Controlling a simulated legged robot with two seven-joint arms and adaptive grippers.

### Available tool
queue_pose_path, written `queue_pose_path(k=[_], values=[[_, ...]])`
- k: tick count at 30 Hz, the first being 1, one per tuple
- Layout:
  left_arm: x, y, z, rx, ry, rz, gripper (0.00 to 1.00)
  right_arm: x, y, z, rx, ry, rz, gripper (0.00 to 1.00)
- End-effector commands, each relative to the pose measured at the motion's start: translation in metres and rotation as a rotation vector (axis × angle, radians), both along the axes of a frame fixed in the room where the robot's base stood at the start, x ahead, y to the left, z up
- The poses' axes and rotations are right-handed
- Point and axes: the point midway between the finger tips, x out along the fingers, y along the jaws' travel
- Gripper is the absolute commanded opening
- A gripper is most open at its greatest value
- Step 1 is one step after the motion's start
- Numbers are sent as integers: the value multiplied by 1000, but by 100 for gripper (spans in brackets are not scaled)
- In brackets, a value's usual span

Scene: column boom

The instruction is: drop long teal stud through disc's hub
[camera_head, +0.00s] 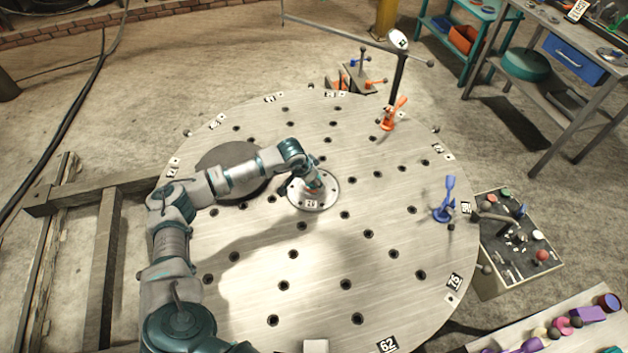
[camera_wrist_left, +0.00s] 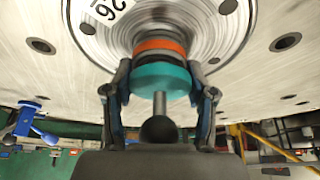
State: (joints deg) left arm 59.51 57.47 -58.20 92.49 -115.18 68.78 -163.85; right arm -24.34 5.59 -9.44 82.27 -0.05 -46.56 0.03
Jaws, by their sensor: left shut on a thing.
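A round metal disc (camera_head: 301,199) marked 26 lies on the large round table; its hub is mostly hidden under my left gripper (camera_head: 316,185). In the left wrist view the disc (camera_wrist_left: 222,28) fills the top, with a dark stepped centre. My left gripper (camera_wrist_left: 160,76) is shut on the teal stud (camera_wrist_left: 160,80), with one finger on each side of its teal collar. A grey stem with a dark ball end points towards the camera. An orange ring (camera_wrist_left: 160,46) sits between teal collar and disc centre; I cannot tell how deep the stud is. My right gripper is not in view.
The table (camera_head: 260,255) has many holes. A dark round plate (camera_head: 222,158) lies left of the disc. An orange clamp (camera_head: 391,115) and a blue clamp (camera_head: 446,200) stand towards the right edge. The front table surface is clear.

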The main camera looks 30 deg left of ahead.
Motion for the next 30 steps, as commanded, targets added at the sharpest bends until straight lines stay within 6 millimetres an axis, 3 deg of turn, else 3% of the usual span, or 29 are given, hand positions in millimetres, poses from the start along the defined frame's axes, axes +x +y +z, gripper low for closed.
queue_pose_path(k=[30], values=[[1, -1, -1, 1, -1, 0, 20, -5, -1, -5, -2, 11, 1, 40]])
